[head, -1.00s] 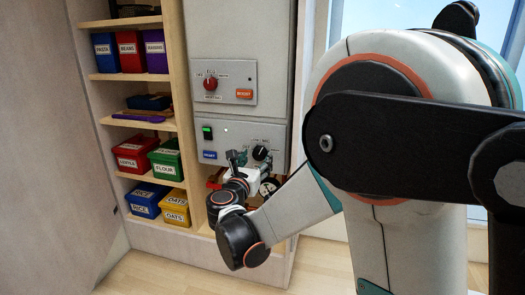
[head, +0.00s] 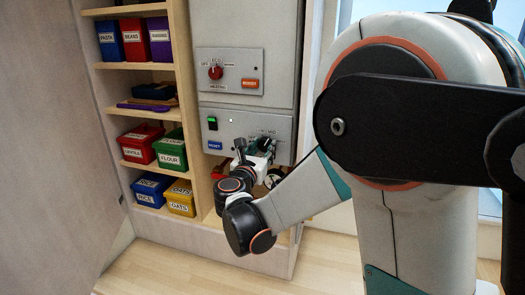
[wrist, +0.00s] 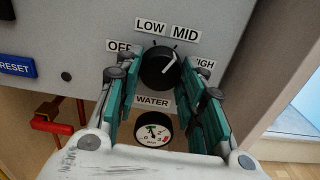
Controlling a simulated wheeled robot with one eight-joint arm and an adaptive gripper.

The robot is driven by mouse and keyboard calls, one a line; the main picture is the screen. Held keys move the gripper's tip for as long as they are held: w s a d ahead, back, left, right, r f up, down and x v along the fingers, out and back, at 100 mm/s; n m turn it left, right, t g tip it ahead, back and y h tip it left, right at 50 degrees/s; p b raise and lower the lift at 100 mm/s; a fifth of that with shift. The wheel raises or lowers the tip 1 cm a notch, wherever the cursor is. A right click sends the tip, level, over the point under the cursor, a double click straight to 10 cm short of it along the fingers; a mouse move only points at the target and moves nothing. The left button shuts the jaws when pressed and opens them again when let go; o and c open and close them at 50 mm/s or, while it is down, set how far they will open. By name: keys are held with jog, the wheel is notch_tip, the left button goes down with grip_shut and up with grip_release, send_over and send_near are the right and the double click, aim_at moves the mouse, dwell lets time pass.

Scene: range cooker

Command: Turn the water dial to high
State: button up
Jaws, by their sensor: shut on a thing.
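The black water dial (wrist: 158,70) is on a grey panel, with OFF, LOW, MID and HIGH labels around it and WATER below. Its white pointer line aims up and right, between MID and HIGH. My gripper (wrist: 166,80) has its teal-padded fingers on either side of the dial, shut on it. In the head view my gripper (head: 257,149) is at the lower right of the panel and largely hides the dial.
A gauge (wrist: 153,130) sits below the dial, with a red-handled valve (wrist: 55,122) at lower left. A blue RESET button (head: 215,145) and green-lit switch (head: 212,123) are left of it. The heating dial (head: 215,72) is above. Shelves with labelled bins stand at left.

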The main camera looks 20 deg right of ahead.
jog(key=m+b, duration=0.3)
jog(key=m, duration=0.1)
jog(key=shift+f, duration=0.1)
jog(key=m+b, duration=0.2)
jog(key=m, duration=0.3)
jog(key=shift+a+m, duration=0.1)
jog(key=shift+m, duration=0.2)
dwell(0.4)
jog(key=o, duration=1.1)
jog(key=shift+r, duration=0.2)
